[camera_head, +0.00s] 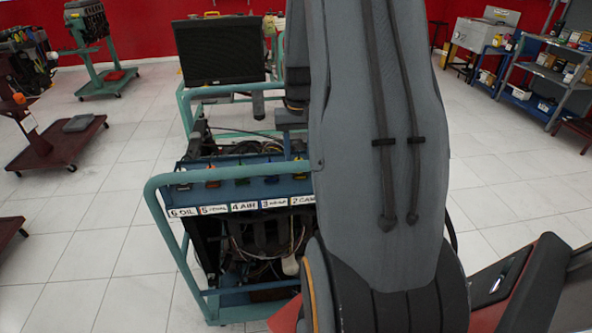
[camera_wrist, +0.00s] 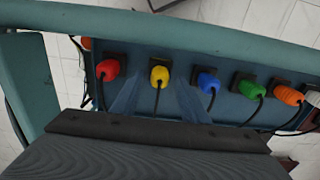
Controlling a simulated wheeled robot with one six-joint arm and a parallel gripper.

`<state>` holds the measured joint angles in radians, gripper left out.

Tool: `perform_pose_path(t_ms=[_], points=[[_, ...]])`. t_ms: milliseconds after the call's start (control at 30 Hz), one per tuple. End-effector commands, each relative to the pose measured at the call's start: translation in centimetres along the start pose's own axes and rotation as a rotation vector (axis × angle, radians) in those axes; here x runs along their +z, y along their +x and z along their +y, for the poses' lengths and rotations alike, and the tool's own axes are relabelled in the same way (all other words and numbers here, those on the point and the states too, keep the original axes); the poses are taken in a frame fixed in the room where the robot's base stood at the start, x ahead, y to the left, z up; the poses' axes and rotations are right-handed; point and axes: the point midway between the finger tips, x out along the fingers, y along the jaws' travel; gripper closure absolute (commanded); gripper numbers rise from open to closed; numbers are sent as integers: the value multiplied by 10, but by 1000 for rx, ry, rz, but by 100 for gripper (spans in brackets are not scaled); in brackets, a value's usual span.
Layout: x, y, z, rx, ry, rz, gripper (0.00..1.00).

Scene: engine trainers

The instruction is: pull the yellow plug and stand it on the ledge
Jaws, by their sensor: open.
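The yellow plug (camera_wrist: 159,76) sits in its dark socket on the blue panel (camera_wrist: 137,62) in the wrist view, its black cable running down. My gripper (camera_wrist: 158,100) is open, with its see-through bluish fingers on either side of the yellow plug's cable, just below the plug. I cannot tell whether they touch it. In the head view the yellow plug (camera_head: 299,176) shows small above the "2 CAM" label, beside my arm. I cannot tell for sure which surface is the ledge.
The red plug (camera_wrist: 109,69) and blue plug (camera_wrist: 208,82) sit close on either side; green (camera_wrist: 250,88) and orange (camera_wrist: 287,94) plugs follow to the right. A teal rail (camera_wrist: 200,32) crosses above the row.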

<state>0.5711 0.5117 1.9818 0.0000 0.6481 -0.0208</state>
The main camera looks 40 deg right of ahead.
Motion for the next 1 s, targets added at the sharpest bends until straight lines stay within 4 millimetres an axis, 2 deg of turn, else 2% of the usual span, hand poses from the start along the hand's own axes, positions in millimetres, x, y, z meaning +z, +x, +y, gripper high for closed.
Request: perform_pose_path(t_ms=[100, 267, 1000], points=[[0, 15, 0, 0, 0, -1, 59], [0, 24, 0, 0, 0, -1, 59], [0, 23, 0, 0, 0, 0, 59]])
